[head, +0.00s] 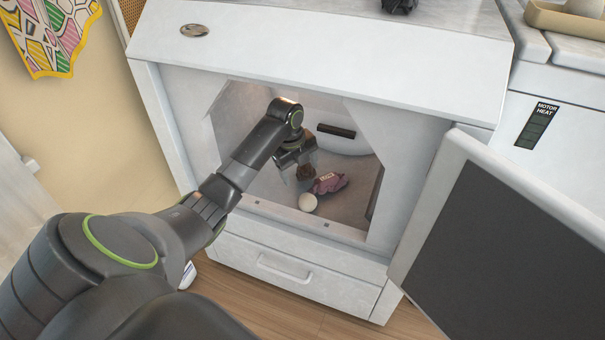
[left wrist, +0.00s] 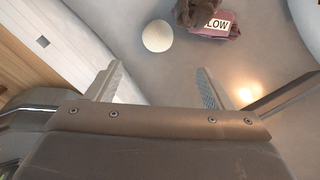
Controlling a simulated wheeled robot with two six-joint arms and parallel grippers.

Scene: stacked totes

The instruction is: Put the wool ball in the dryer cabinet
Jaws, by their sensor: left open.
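The dryer cabinet (head: 330,52) is white, and its dark-panelled door (head: 505,245) stands open at the right. The wool ball (head: 307,202), white and round, lies on the cabinet floor near the front opening. It also shows in the left wrist view (left wrist: 157,36), ahead of the fingers and apart from them. My left gripper (head: 297,169) is inside the cabinet, open and empty, above and behind the ball. Its two fingers (left wrist: 160,72) show spread in the left wrist view. My right gripper is in neither view.
A brown lump (head: 305,173) and a purple cloth with a label reading LOW (head: 329,183) lie beside the ball inside the cabinet. A dark object (head: 399,6) sits on the cabinet top. A drawer (head: 290,268) below the opening is shut. The cabinet's opening frame surrounds my left arm.

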